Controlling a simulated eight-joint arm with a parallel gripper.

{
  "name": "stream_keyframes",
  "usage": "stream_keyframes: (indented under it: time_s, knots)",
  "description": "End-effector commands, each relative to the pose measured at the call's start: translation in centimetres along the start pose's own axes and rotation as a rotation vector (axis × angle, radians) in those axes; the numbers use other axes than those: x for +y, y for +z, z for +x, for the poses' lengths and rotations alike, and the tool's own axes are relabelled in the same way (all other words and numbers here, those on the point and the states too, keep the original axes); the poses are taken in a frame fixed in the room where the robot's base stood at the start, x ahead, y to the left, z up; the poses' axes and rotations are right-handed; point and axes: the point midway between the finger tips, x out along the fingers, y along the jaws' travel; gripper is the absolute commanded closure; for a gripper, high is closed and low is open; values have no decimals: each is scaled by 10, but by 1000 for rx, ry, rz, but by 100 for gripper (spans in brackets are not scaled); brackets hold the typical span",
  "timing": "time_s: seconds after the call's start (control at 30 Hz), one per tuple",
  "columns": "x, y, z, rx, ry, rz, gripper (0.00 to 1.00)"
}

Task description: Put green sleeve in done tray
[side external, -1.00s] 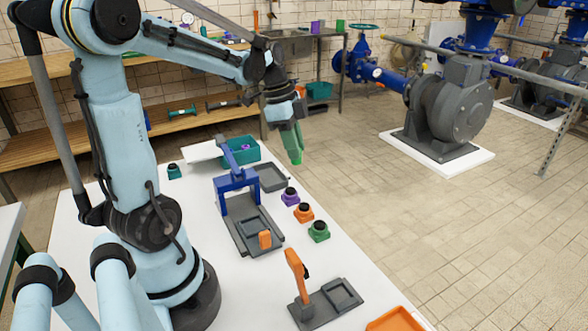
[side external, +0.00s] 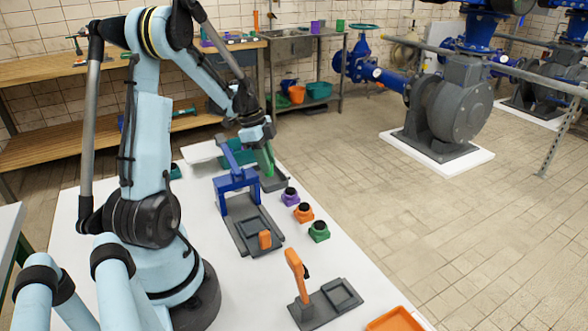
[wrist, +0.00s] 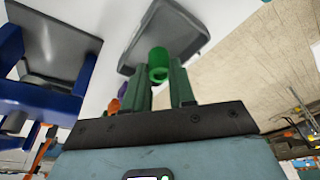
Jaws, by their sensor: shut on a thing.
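The green sleeve (wrist: 158,62) is a short hollow cylinder, held between my gripper's two green fingers in the wrist view. My gripper (side external: 266,170) is shut on it and points down over a shallow dark grey tray (side external: 276,184) at the table's far end. This tray, likely the done tray, also shows behind the sleeve in the wrist view (wrist: 193,22). I cannot tell whether the sleeve touches the tray floor. In the side view the sleeve is hard to tell from the green fingers.
A blue press-like frame (side external: 237,183) on a grey base stands left of the tray. A teal bin (side external: 236,158) sits behind my gripper. Purple (side external: 289,197), orange (side external: 303,212) and green (side external: 319,232) black-topped blocks line the right edge. An orange lever (side external: 297,275) stands nearer.

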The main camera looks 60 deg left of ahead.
Motion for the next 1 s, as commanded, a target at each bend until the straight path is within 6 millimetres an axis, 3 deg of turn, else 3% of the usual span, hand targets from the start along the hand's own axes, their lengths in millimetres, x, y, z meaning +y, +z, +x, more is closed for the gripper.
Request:
stream_keyframes:
  time_s: [0.13,0.53,0.57,0.7,1.0]
  knots:
    - [0,3,12,0,0,0,100]
    - [0,4,16,0,0,0,100]
    - [0,4,16,0,0,0,72]
    - [0,4,15,0,0,0,51]
    - [0,4,14,0,0,0,50]
